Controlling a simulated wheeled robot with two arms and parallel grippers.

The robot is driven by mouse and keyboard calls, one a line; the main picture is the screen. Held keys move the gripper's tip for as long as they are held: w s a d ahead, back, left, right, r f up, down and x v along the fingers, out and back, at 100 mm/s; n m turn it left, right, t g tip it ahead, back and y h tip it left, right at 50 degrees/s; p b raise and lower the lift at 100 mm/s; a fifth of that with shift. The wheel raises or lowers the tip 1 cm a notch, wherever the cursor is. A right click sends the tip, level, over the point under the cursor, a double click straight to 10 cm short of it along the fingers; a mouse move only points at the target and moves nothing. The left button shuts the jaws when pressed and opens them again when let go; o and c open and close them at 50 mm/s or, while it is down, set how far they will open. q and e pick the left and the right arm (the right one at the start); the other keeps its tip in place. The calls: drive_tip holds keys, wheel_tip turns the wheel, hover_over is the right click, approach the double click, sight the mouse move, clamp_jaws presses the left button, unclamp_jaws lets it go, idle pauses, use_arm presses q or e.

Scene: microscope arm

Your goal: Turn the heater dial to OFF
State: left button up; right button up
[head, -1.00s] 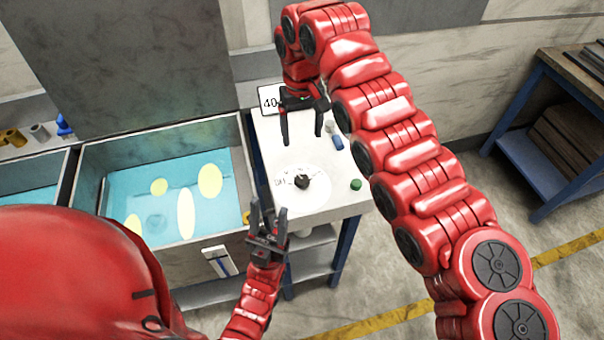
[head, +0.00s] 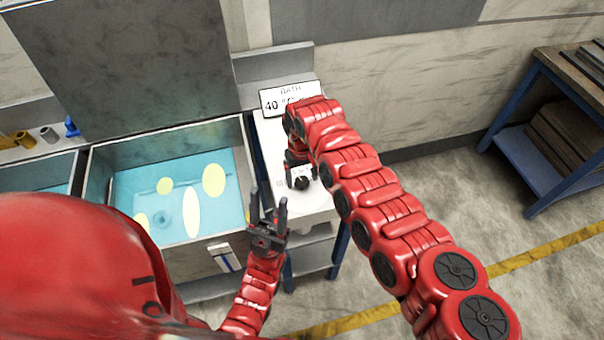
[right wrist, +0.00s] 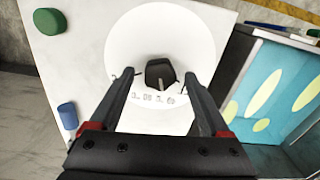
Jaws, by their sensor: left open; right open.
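The heater dial is a black knob (head: 302,183) on a white round plate (right wrist: 203,40) on the white bench top. In the right wrist view the knob (right wrist: 159,71) sits between the tips of my right gripper (right wrist: 159,75), with a gap on each side. The printed marks below it are too small to read. In the head view my right gripper (head: 303,174) is open, low over the dial and partly hidden by its arm. My left gripper (head: 269,200) is open and empty, left of the dial near the tank's corner.
A sign (head: 290,98) reading bath and 40 stands behind the dial. An open tank (head: 180,205) of blue water is to the left. A green cap (right wrist: 49,21) and a blue piece (right wrist: 68,116) lie on the bench beside the dial plate.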

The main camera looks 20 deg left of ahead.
drive_tip(key=shift+f, duration=0.25)
clamp_jaws()
drive_tip(key=shift+f+n+b, duration=0.15)
drive_tip(key=shift+n+b, duration=0.15)
drive_tip(key=shift+b, duration=0.3)
drive_tip(key=n+b, duration=0.5)
drive_tip(key=b, duration=0.3)
drive_tip(key=shift+f+n, duration=0.15)
drive_tip(key=shift+n, duration=0.15)
drive_tip(key=shift+r+n+b, duration=0.3)
drive_tip(key=shift+n+b, duration=0.7)
drive_tip(key=shift+b, duration=0.05)
unclamp_jaws()
